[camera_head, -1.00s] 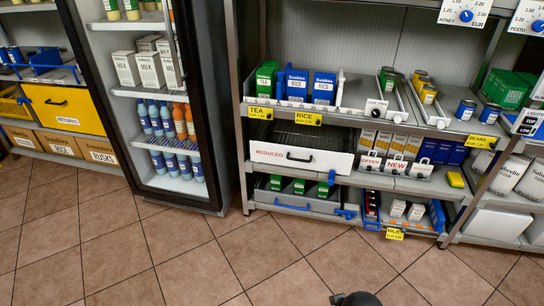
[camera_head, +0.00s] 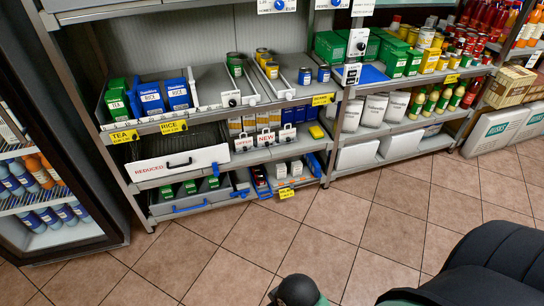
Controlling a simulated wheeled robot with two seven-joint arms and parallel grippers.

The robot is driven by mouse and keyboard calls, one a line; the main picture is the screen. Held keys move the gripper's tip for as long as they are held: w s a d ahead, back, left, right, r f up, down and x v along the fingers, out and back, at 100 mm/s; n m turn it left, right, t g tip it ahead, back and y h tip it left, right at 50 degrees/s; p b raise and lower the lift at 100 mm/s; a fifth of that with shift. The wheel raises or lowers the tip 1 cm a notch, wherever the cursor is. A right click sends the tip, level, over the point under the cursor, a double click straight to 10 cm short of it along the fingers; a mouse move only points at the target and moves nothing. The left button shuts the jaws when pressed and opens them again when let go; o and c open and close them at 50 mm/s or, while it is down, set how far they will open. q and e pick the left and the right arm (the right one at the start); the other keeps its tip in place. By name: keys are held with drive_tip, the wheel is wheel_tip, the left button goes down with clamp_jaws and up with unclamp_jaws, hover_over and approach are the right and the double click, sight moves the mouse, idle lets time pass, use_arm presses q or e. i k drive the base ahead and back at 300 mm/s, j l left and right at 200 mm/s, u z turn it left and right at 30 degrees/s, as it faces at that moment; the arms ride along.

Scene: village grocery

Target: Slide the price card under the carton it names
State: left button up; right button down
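Yellow price cards hang on the shelf fronts: the TEA card (camera_head: 124,136), the RICE card (camera_head: 173,127), a card at the right end of that shelf (camera_head: 322,99), and a card on the bottom shelf edge (camera_head: 286,193), which reads MILK in the earlier frame. Green tea cartons (camera_head: 117,104) and blue rice cartons (camera_head: 177,93) stand above the TEA and RICE cards. Small white cartons (camera_head: 280,170) stand on the bottom shelf, just above the MILK card. I cannot tell which card the task means. Neither gripper's fingers show.
A fridge with bottles (camera_head: 42,215) stands at left. A drawer marked REDUCED (camera_head: 180,163) sits mid-shelf. Dark rounded shapes, possibly mine, fill the bottom middle and right corner. The tiled floor (camera_head: 330,225) before the shelves is clear.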

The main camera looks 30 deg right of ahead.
sight(288, 192)
drive_tip(key=z, duration=0.95)
drive_tip(key=i+l+u, duration=0.1)
drive_tip(key=i+l, duration=0.25)
drive_tip(key=i, duration=0.15)
drive_tip(key=i+l+u, duration=0.1)
drive_tip(key=i+l, duration=0.3)
drive_tip(key=i, duration=0.05)
